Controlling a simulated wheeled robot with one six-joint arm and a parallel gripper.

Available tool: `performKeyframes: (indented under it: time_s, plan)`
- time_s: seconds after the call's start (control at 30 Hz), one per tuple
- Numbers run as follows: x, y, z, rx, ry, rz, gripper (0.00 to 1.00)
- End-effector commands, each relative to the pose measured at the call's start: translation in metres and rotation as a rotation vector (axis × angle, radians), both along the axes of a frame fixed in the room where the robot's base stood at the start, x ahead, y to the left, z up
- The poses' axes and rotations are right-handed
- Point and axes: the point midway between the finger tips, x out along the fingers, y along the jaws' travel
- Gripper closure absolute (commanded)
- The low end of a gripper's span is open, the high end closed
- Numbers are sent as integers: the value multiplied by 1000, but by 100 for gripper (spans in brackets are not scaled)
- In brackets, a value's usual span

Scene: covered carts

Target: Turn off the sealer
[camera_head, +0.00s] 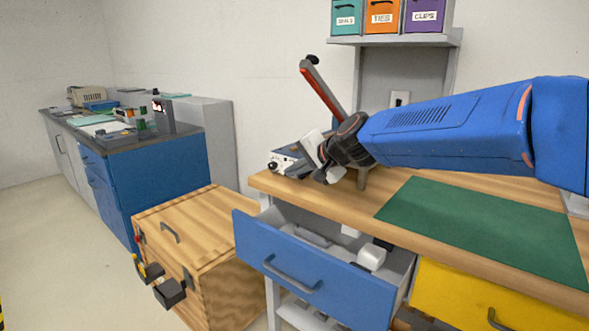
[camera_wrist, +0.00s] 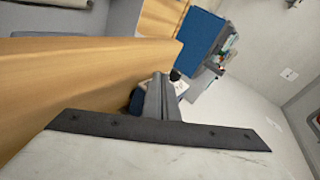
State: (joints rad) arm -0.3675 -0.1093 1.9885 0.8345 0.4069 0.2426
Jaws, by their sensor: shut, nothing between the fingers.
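The sealer (camera_head: 283,161) stands at the left end of the wooden bench, with a pale front and a dark knob (camera_head: 273,166). A lever with a red handle (camera_head: 322,88) is raised above it. My gripper (camera_head: 322,172) is shut and empty, in front of the sealer's right part and hiding much of it. In the wrist view, my shut fingers (camera_wrist: 163,92) point at the sealer's pale front (camera_wrist: 181,88), with the dark knob (camera_wrist: 175,75) just beyond the tips. I cannot tell whether they touch, nor the switch's state.
The blue drawer (camera_head: 300,275) below is open, with items inside. A wooden crate (camera_head: 190,245) stands left of the bench. A green mat (camera_head: 485,225) lies on the bench. A shelf (camera_head: 400,40) with labelled bins is above; a blue cabinet (camera_head: 155,180) stands behind left.

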Motion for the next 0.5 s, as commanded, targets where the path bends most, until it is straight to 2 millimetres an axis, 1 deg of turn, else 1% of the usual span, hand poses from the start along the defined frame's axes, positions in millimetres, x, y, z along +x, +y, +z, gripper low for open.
performKeyframes:
  time_s: [0.27,0.5]
  plan:
    - [2,-1,0,1,3,0,100]
    - [8,-6,4,2,4,-1,100]
